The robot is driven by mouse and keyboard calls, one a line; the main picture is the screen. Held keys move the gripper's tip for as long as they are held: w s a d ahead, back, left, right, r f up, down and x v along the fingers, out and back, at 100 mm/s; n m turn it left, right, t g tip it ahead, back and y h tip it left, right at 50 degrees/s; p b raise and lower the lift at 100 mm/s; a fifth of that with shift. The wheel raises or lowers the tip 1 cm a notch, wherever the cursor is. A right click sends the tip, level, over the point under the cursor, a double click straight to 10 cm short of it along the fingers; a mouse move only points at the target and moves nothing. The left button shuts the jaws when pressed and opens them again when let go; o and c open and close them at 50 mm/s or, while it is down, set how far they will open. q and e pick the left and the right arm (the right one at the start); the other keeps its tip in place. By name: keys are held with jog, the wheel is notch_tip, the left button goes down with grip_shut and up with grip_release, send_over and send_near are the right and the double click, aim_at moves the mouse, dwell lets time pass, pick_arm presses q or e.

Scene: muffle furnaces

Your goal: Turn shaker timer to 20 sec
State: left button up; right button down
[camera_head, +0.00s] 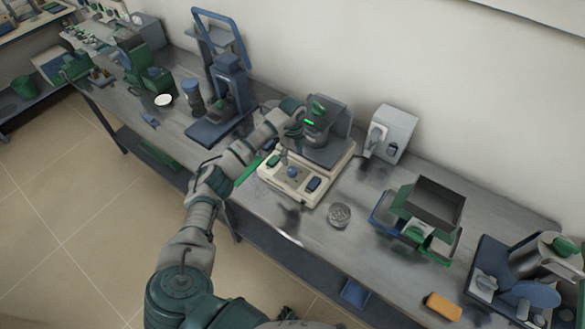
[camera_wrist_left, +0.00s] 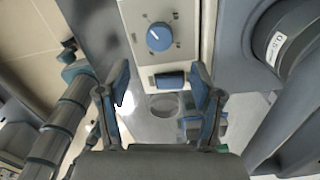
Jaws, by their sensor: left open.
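The shaker (camera_head: 265,172) has a cream base and a dark grey platform, and stands on the bench. Its round blue timer knob (camera_head: 292,172) is on the front panel, between a green switch (camera_head: 273,160) and a dark blue switch (camera_head: 313,184). In the wrist view the knob (camera_wrist_left: 159,37) is ahead of the fingers, with marks around it too small to read. My left gripper (camera_head: 298,138) is over the shaker. My right gripper is not in view.
A round metal dish (camera_head: 339,214) lies right of the shaker. A grey box (camera_head: 390,132) stands behind it, near the wall. A blue stand (camera_head: 228,90) is to the left, and a green and blue device (camera_head: 432,210) to the right. The bench front is mostly clear.

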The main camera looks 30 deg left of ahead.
aim_at(292, 170)
pick_arm(q)
notch_tip(292, 170, down, 9)
jog(key=shift+a+r, duration=0.1)
jog(key=shift+a, duration=0.05)
jog(key=c, duration=1.1)
